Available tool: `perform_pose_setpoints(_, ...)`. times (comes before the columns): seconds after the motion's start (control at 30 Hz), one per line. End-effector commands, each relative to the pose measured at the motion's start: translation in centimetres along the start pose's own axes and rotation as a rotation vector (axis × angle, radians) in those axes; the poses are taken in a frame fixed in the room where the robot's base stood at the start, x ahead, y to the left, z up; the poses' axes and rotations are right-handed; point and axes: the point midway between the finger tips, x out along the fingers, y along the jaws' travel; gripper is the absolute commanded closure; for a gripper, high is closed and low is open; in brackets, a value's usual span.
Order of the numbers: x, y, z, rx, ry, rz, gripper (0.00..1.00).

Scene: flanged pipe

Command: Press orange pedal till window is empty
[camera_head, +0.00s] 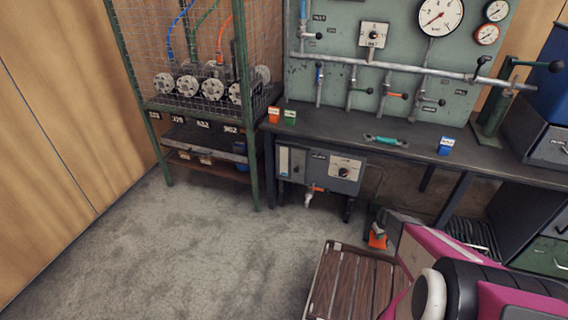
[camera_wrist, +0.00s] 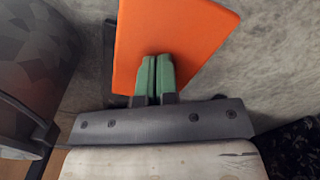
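The orange pedal (camera_head: 377,238) stands on the floor below the bench, partly hidden by my pink arm in the head view. In the wrist view the pedal (camera_wrist: 185,35) is a large flat orange plate. My gripper (camera_wrist: 155,75) has green fingers side by side, shut with nothing between them. The fingertips overlap the pedal's face; I cannot tell whether they touch it. A grey box (camera_head: 320,170) under the bench has a narrow pale window (camera_head: 291,161) at its left and a dial at its right. The window is too small to read its level.
A wooden slatted platform (camera_head: 352,284) lies on the floor beside my arm. A wire-mesh cage (camera_head: 190,60) stands at left. The bench (camera_head: 340,136) carries orange, green and blue blocks under a gauge panel. The floor at left is clear.

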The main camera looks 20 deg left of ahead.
Motion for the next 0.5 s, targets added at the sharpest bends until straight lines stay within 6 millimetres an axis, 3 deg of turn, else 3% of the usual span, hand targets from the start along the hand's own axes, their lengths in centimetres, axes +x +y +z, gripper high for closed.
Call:
perform_pose_setpoints(0.27,0.7,0.0,-0.1,0.0,0.003,0.001,1.0)
perform_pose_setpoints(0.5,-1.6,-0.1,0.1,0.0,0.002,0.001,1.0)
